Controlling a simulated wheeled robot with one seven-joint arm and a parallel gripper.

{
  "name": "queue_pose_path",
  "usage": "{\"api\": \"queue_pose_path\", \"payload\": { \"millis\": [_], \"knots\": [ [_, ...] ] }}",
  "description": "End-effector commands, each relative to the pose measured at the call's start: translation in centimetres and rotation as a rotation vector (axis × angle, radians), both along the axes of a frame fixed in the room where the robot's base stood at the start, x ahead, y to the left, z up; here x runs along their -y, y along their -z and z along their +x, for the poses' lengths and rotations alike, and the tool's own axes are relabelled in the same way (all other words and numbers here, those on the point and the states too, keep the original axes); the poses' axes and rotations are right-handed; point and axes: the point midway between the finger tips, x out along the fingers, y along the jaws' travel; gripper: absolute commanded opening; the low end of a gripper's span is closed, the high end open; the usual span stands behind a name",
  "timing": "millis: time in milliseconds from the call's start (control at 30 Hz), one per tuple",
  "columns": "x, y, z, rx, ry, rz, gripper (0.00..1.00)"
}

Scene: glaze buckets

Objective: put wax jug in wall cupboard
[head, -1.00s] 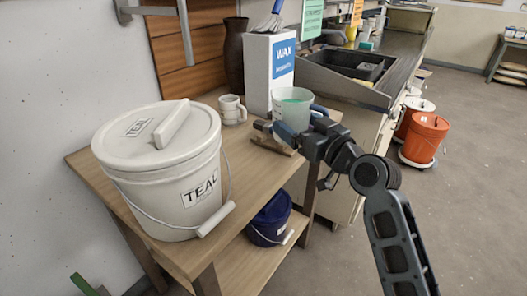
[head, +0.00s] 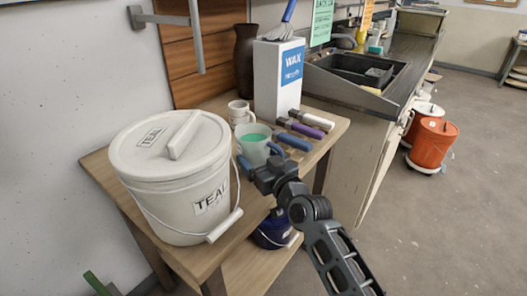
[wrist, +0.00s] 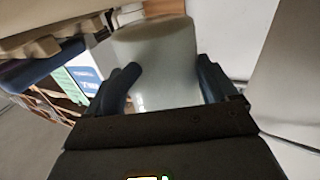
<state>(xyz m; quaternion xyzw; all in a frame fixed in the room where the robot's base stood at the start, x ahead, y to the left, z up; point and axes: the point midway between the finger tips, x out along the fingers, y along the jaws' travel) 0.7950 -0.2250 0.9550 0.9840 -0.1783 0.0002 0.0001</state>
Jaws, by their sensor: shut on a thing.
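The wax jug (head: 254,148), a pale translucent jug with green contents, is in my gripper (head: 260,160). In the head view it shows over the table's right half, in front of the white mug. I cannot tell whether its base touches the tabletop. In the wrist view the pale jug (wrist: 160,62) stands between my two dark blue fingers (wrist: 168,78), which are shut on it. No wall cupboard can be made out clearly in these views.
A large TEAL bucket (head: 172,190) fills the table's (head: 318,152) left side. A white mug (head: 239,113), a WAX carton (head: 279,80) and a dark vase (head: 245,58) stand behind the jug. Handled tools (head: 305,127) lie right. A metal bracket (head: 165,18) juts from the wall.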

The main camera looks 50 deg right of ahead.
Motion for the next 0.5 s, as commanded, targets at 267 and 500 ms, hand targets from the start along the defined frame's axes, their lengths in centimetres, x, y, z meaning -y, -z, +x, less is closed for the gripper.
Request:
{"api": "queue_pose_path", "payload": {
  "millis": [267,500],
  "knots": [
    [0.0,2.0,0.0,0.003,0.0,-0.001,0.34],
    [0.0,2.0,0.0,0.003,0.0,-0.001,0.34]
  ]
}}
